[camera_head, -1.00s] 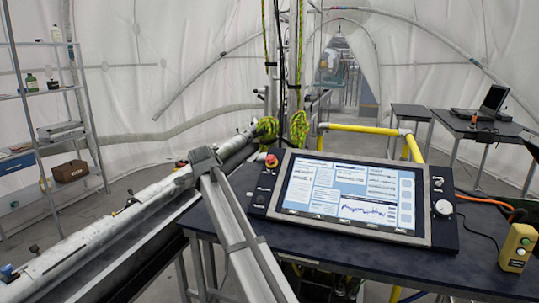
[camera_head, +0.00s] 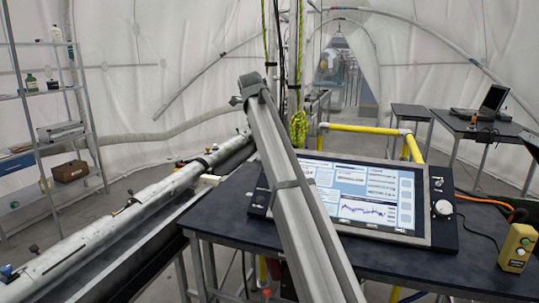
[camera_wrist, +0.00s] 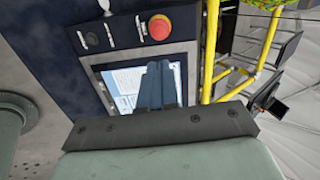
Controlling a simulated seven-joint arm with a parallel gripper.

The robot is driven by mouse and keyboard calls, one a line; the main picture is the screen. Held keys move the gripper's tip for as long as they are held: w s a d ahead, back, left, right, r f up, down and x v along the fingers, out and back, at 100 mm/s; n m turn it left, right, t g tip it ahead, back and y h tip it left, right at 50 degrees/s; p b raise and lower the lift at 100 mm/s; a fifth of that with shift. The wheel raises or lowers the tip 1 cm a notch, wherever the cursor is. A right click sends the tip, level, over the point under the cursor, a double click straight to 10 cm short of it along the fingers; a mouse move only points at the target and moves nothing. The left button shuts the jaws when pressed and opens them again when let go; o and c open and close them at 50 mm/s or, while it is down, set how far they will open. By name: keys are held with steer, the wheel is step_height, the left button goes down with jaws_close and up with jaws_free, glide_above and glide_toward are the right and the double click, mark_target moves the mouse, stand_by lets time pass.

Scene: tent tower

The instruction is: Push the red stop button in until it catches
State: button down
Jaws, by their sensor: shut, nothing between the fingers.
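The red stop button (camera_wrist: 159,27) shows in the wrist view as a round red knob on a light base, near the top of the dark control panel (camera_wrist: 128,40). In the head view my arm covers the place where the button stood. My gripper (camera_wrist: 160,66) is shut and empty. In the wrist view its fingertips lie over the lit screen (camera_wrist: 118,82), below the button in the picture and apart from it. How high the fingers are above the panel I cannot tell.
Yellow rails (camera_wrist: 210,60) run beside the panel. In the head view the panel lies on a dark table (camera_head: 455,270), with a yellow control box (camera_head: 517,248) at the right and a laptop (camera_head: 490,102) on a back table. A long pale beam (camera_head: 110,225) runs along the left.

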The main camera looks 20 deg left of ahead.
steer(key=x, duration=1.3)
steer(key=shift+w+a+f, duration=0.1)
steer(key=shift+w+f, duration=0.05)
steer(key=shift+f, duration=0.25)
steer(key=shift+w+f, duration=0.1)
steer(key=shift+x, duration=1)
steer(key=v, duration=1.5)
